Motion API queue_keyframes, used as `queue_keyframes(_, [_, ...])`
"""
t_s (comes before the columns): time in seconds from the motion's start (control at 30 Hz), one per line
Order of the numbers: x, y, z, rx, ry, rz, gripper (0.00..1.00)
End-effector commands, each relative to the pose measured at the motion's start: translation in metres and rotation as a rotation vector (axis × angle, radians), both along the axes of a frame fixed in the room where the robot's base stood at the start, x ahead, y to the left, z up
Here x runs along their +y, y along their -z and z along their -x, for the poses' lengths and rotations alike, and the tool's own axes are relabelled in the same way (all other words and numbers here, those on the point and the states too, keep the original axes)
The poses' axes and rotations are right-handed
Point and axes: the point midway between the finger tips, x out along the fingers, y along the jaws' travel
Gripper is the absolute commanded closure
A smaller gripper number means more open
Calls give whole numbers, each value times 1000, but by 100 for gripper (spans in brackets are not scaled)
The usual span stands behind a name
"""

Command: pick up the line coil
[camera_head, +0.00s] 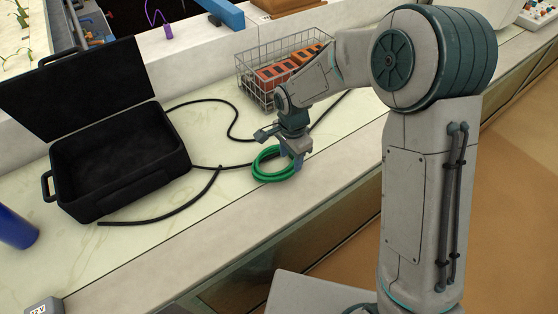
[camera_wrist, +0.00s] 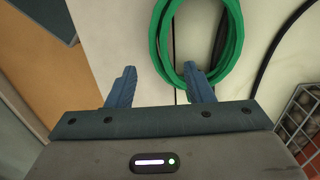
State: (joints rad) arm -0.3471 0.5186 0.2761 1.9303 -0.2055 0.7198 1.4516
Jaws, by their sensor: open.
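The line coil (camera_head: 273,171) is a green looped bundle lying on the pale counter, near its front edge. In the wrist view the coil (camera_wrist: 159,62) fills the top middle. My gripper (camera_wrist: 165,78) is open, with two blue fingers spread apart. The right fingertip overlaps the coil's lower end in the picture, and the left fingertip shows bare counter beside it. I cannot tell whether the right finger touches the coil. In the head view my gripper (camera_head: 293,160) is at the coil's right side, hiding part of that side.
An open black case (camera_head: 122,172) stands to the left. A wire basket (camera_head: 254,88) with orange and dark items stands behind the gripper. A blue cylinder (camera_head: 14,230) is at far left.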

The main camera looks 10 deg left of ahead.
Motion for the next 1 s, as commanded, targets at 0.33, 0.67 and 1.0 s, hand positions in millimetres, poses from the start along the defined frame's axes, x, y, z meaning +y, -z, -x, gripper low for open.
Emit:
queue_keyframes(0.33, [1, 37, 5, 4, -1, 2, 53])
queue_keyframes(0.67, [2, 55, 4, -1, -1, 1, 53])
queue_keyframes(1.0, [2, 55, 4, -1, -1, 1, 100])
